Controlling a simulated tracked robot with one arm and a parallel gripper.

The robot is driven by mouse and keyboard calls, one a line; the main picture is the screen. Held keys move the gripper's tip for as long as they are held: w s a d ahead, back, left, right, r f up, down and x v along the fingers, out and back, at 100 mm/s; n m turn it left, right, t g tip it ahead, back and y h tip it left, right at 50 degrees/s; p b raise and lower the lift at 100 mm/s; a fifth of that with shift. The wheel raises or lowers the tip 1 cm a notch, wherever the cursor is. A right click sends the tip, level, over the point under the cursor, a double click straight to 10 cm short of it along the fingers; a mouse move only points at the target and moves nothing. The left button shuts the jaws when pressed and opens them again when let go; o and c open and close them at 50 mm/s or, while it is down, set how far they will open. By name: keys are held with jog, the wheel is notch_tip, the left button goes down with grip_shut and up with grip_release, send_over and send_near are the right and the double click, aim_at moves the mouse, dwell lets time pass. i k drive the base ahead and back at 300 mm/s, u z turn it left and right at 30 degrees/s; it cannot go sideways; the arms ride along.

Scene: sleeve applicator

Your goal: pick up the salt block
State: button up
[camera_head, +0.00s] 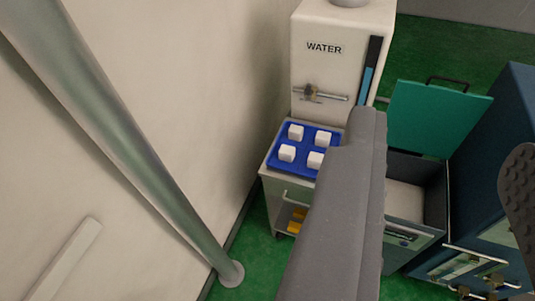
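Several small white blocks sit apart on a blue tray (309,168) on top of a low cabinet. They look like salt blocks, though no label shows. One block (296,131) is at the back left, one (323,138) at the back right, one (287,152) at the front left and one (316,160) at the front right. My gripper (442,132) is open, with a wide gap between its grey left finger and its dark, dotted right finger. The left finger covers the tray's right side. No block is between the fingers.
A white WATER dispenser (325,69) with a tap stands behind the tray. A chest (412,226) with a raised green lid (435,117) and a dark blue cabinet (488,170) are at right. A metal pole (125,150) and pale wall (200,75) fill the left.

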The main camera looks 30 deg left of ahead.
aim_at(286, 153)
jog(key=u, duration=0.1)
jog(key=i, duration=1)
jog(key=z, duration=0.05)
